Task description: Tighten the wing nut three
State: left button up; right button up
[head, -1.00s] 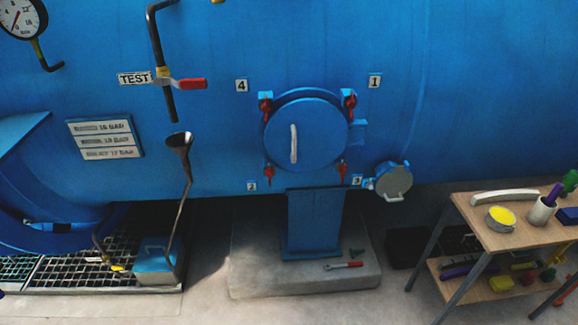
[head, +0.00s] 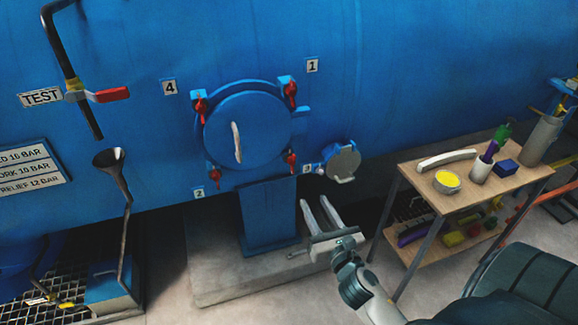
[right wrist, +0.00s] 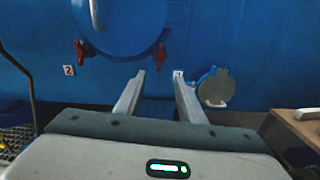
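Wing nut three (head: 292,161) is red and sits at the lower right of the round blue door (head: 245,132), beside the small label 3 (head: 307,169). In the right wrist view this red wing nut (right wrist: 160,56) shows ahead, above and between the fingertips. My right gripper (head: 318,201) is open and empty, below and right of the nut, apart from it. Its two fingers (right wrist: 158,77) point toward the vessel. Red wing nuts four (head: 200,108), one (head: 290,92) and two (head: 214,174) sit around the door. My left gripper is not in view.
A hinged round cover (head: 343,161) juts out just right of label 3. A wooden trolley (head: 425,187) with a yellow-topped tin (head: 446,182) and a cup (head: 481,170) stands at the right. A blue pedestal (head: 268,215) on a concrete plinth is under the door.

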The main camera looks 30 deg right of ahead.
aim_at(292, 162)
jog(key=shift+w, duration=0.15)
jog(key=p+x, duration=0.4)
jog(key=x, duration=1.3)
jog(key=shift+w, duration=0.1)
jog(key=shift+a, duration=0.1)
grip_shut()
